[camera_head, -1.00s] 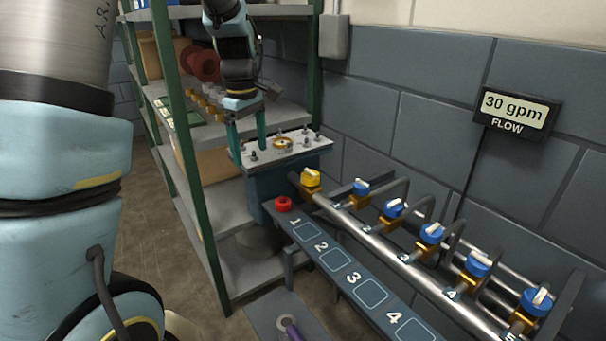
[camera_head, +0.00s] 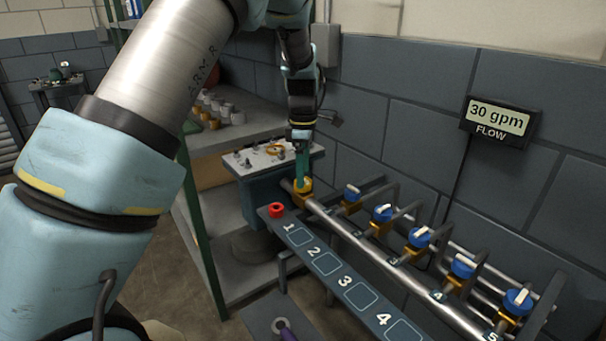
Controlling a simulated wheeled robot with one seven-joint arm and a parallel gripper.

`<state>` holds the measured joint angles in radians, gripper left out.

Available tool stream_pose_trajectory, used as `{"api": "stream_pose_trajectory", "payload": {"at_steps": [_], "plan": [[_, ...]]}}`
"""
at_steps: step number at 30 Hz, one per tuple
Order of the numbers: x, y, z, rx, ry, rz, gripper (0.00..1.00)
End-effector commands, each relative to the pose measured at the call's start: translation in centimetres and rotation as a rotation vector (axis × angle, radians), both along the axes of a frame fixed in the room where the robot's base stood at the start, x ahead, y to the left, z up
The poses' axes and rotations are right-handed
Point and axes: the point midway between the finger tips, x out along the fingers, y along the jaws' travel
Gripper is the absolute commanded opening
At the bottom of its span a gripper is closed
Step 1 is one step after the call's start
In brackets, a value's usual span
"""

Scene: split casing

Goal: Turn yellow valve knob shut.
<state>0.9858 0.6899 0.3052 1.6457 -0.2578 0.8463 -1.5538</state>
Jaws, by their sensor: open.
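The yellow valve knob (camera_head: 302,187) sits at the far left end of the steel pipe, beside the teal casing. My gripper (camera_head: 302,178) points down right over it. Its teal fingers reach the knob and hide its upper part. The jaws are open; I cannot tell whether the fingers touch the knob. The wall display (camera_head: 500,118) reads 30 gpm FLOW.
Several blue-topped valves, such as the nearest (camera_head: 518,301), line the pipe (camera_head: 375,251) to the right. The teal casing (camera_head: 265,183) and grey shelves (camera_head: 236,130) stand left and behind.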

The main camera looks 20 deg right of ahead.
Motion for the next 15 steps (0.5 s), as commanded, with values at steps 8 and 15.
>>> {"api": "stream_pose_trajectory", "payload": {"at_steps": [8, 15], "plan": [[0.0, 0.0, -2.3, 0.000, 0.000, -0.001, 0.91], [0.0, 0.0, -2.5, -0.001, -0.001, -0.001, 0.91]]}}
